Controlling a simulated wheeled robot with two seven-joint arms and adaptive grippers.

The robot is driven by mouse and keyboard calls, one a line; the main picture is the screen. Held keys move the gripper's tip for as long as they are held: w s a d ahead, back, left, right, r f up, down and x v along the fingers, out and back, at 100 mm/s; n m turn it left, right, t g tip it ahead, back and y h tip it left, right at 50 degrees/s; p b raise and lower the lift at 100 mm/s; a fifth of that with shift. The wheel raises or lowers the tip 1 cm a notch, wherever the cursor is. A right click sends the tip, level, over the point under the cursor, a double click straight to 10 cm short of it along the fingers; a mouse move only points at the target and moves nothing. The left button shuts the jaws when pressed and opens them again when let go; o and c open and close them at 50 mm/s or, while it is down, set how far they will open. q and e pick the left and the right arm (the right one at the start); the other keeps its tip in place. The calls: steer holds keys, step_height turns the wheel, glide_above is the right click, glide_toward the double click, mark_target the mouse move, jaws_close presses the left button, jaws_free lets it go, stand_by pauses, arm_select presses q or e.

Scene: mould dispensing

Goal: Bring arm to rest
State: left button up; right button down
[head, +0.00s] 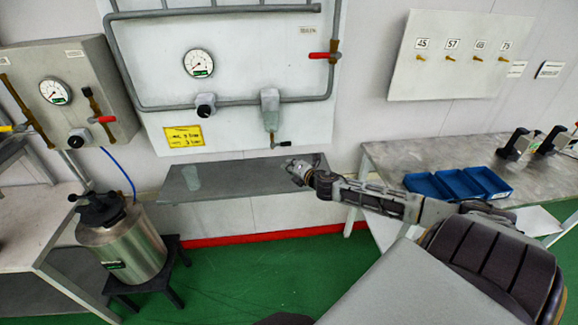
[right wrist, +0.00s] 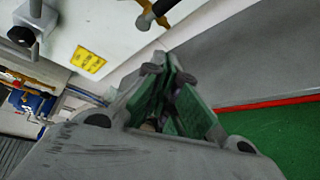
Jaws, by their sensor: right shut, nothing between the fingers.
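My right arm (head: 375,198) reaches in from the right in the head view. My right gripper (head: 290,168) is over the right part of the grey wall shelf, below the dispensing panel. The right gripper also shows in the right wrist view (right wrist: 168,62), with its fingers closed together and empty. My left gripper is not in view.
The wall panel (head: 240,60) carries a gauge, pipes and a valve above the shelf (head: 235,182). A clear cup (head: 191,178) stands on the shelf's left part. Blue bins (head: 458,186) sit on the right table (head: 390,160). A steel tank (head: 125,245) stands at left.

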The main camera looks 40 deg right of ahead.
steer(key=shift+f, duration=0.1)
stand_by(0.6)
steer(key=s+d+f+m+g+h, duration=0.1)
steer(key=s+d+f+m+g, duration=0.2)
steer(key=f, duration=0.7)
steer(key=s+d+f+m+g+h, duration=0.1)
steer(key=s+d+f+m, duration=0.25)
steer(key=f, duration=0.75)
steer(key=s+a+f+m+g, duration=0.2)
steer(key=s+f+m, duration=0.1)
steer(key=s+f, duration=0.5)
steer(key=s+a+f+m+g, duration=0.1)
steer(key=s+f+m, duration=0.2)
steer(key=s+f, duration=0.55)
steer(key=s+a+f+m+g+y, duration=0.1)
steer(key=s+a+f+m+g, duration=0.1)
steer(key=s+a+f, duration=0.45)
steer(key=s+a+f+m+g, duration=0.2)
steer(key=s+a+f, duration=0.2)
steer(key=s+f, duration=0.4)
steer(key=s+a+f+m+g+y, duration=0.1)
steer(key=s+a+f, duration=0.3)
steer(key=s+a, duration=0.4)
steer(key=s+a+f+m+g+y, duration=0.1)
steer(key=s+a+f+m+g, duration=0.1)
steer(key=s+a+f, duration=0.3)
steer(key=s+a, duration=0.3)
steer(key=s, duration=0.1)
steer(key=shift+m, duration=0.35)
steer(key=shift+s, duration=0.2)
